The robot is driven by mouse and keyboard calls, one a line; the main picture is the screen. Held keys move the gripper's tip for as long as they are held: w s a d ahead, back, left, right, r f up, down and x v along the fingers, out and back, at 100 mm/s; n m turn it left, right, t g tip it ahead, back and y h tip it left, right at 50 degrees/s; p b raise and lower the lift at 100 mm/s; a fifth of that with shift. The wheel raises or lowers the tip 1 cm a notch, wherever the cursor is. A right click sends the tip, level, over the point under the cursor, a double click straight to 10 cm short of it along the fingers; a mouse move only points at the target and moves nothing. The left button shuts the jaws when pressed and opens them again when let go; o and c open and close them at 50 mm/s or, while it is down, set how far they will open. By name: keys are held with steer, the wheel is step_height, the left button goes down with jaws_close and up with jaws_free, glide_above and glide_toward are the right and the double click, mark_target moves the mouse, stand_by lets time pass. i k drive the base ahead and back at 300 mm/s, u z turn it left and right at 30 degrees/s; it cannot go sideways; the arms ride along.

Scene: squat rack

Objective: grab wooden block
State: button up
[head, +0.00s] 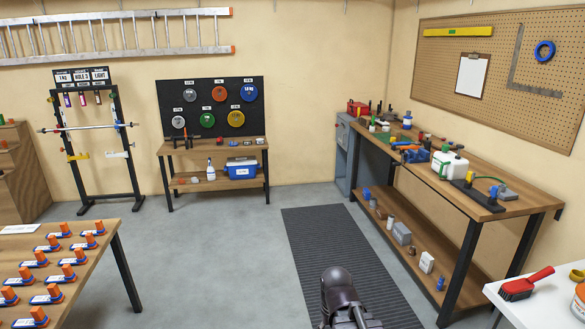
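I cannot make out a wooden block for certain in the head view; the small items on the benches are too small to tell apart. My gripper (352,318) is at the bottom edge, dark and partly cut off, over the ribbed mat. Its fingers do not show clearly enough to tell open from shut. No object is seen in it.
A long workbench (492,215) crowded with tools stands right of the black mat (318,232). A table (85,275) with several orange-and-blue items is at left. A squat rack (118,150) and plate stand (265,180) line the back wall. Grey floor between is clear.

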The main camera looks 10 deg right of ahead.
mark_target(395, 133)
steer(key=z, duration=0.15)
steer(key=i, duration=2.25)
steer(key=z, duration=0.35)
steer(key=i, duration=3.4)
steer(key=z, duration=0.1)
